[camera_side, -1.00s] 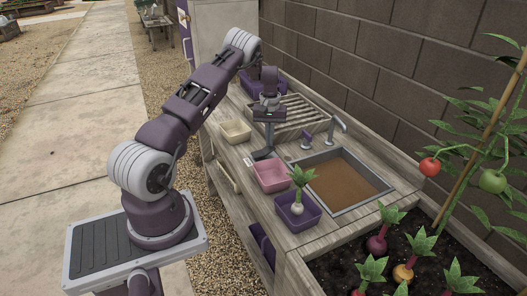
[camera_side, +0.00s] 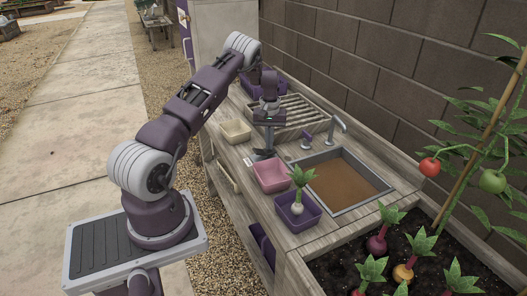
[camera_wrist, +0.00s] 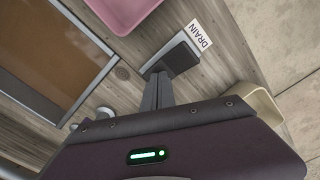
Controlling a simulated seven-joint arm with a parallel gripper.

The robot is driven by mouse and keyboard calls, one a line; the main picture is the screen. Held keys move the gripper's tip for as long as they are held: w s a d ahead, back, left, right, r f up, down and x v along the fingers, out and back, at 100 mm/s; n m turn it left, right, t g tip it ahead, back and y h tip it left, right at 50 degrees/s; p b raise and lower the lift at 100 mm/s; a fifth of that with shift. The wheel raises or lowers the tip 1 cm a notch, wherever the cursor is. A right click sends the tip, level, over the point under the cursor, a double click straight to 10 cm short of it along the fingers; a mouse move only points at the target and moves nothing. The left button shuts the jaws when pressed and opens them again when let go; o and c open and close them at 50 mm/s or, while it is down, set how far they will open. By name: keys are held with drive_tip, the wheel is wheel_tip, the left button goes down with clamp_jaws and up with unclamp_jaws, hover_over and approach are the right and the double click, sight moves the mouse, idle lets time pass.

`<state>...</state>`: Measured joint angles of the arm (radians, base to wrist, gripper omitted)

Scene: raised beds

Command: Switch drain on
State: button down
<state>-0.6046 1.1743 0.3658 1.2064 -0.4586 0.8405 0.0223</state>
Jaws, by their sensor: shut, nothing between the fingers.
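The drain switch (camera_wrist: 177,58) is a dark, square-looking piece beside a white DRAIN label (camera_wrist: 198,36) on the wooden counter in the wrist view. My gripper (camera_wrist: 158,78) is shut and empty, with its fingertips close beside the switch. I cannot tell whether they touch it or which way the switch is set. In the side view my gripper (camera_side: 264,152) points down at the counter behind the pink tub, and it hides most of the switch. The sink basin (camera_side: 345,205) has a grey rim and a brown bottom.
A pink tub (camera_side: 271,187) and a cream tub (camera_side: 236,138) stand close to my gripper. A purple tub (camera_side: 284,212) holds a white root vegetable (camera_side: 297,208). A tap (camera_side: 335,132) and a slatted rack (camera_side: 300,113) lie beyond. A planted bed (camera_side: 340,272) is at lower right.

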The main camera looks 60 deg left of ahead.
wheel_tip(320, 180, up, 7)
idle(0.6)
drive_tip(key=w+d+r+m+t, duration=0.1)
drive_tip(key=w+d+r, duration=0.1)
drive_tip(key=d+r, duration=0.7)
drive_tip(key=s+d+r+m+t, duration=0.15)
drive_tip(key=s+d+r, duration=0.25)
drive_tip(key=d+r, duration=0.4)
drive_tip(key=s+d+r+m+t, duration=0.1)
drive_tip(key=s+d+r+m, duration=0.25)
drive_tip(key=d+r, duration=0.5)
drive_tip(key=s+d+m+t, duration=0.1)
drive_tip(key=s+d+m, duration=0.2)
drive_tip(key=s+d, duration=0.3)
drive_tip(key=s+d+f+m+t, duration=0.1)
drive_tip(key=s+d+m, duration=0.2)
drive_tip(key=s, duration=1.1)
drive_tip(key=d, duration=0.3)
drive_tip(key=shift+s+d, duration=0.15)
drive_tip(key=shift+d, duration=0.2)
